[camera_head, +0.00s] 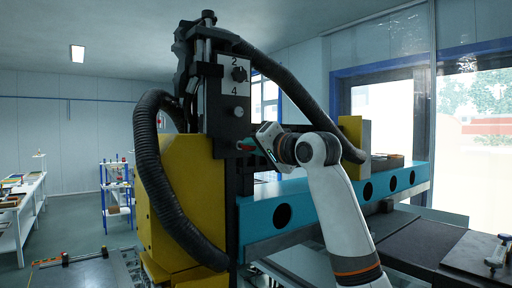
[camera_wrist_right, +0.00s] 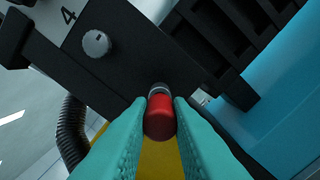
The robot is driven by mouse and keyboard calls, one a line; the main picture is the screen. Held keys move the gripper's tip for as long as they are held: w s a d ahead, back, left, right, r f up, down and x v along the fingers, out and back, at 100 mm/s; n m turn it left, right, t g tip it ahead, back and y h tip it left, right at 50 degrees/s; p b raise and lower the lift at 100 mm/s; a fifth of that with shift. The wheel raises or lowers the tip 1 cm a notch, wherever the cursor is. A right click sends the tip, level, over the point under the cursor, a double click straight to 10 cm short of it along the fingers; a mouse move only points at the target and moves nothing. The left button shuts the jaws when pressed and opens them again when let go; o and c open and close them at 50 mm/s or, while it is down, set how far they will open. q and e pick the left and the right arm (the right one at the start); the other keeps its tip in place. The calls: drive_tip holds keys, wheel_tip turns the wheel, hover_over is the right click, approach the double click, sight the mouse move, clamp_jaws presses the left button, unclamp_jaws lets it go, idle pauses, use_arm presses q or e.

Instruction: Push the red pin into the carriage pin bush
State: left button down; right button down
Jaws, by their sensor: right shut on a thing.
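The red pin (camera_wrist_right: 160,118) is between the two teal fingers of my right gripper (camera_wrist_right: 160,108), which is shut on it. The pin's grey collar points at the black face of the carriage (camera_wrist_right: 128,62). The collar appears at or very close to that face; the bush itself is hidden behind it, and I cannot tell how deep the pin sits. In the head view my right gripper (camera_head: 249,143) reaches from the right to the lower part of the black carriage (camera_head: 213,105), below the number plate. My left gripper is not in view.
Black corrugated hoses (camera_head: 160,180) loop beside the yellow housing (camera_head: 188,195). A teal beam (camera_head: 320,202) with round holes runs right, under my right arm. A grey knob (camera_wrist_right: 96,43) stands out from the carriage near the pin. A blue rack (camera_head: 116,190) stands at the back left.

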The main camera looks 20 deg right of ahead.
drive_tip(key=shift+x, duration=0.9)
drive_tip(key=c, duration=1.5)
unclamp_jaws()
drive_tip(key=shift+o, duration=1.3)
drive_tip(key=shift+w+a, duration=0.1)
drive_tip(key=shift+w, duration=0.05)
